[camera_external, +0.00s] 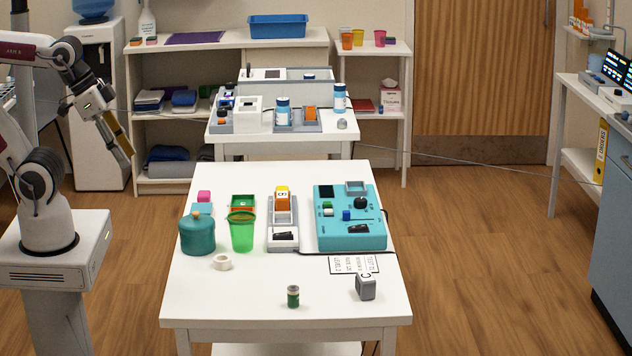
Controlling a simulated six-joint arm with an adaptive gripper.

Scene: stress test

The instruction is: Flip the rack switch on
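A teal panel (330,240) with knobs stands right of the rack. A green cup (242,234) and teal jar (198,236) stand left of it. A tape roll (222,262), small vial (293,296) and grey block (366,287) lie in front. The table's front left is clear.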

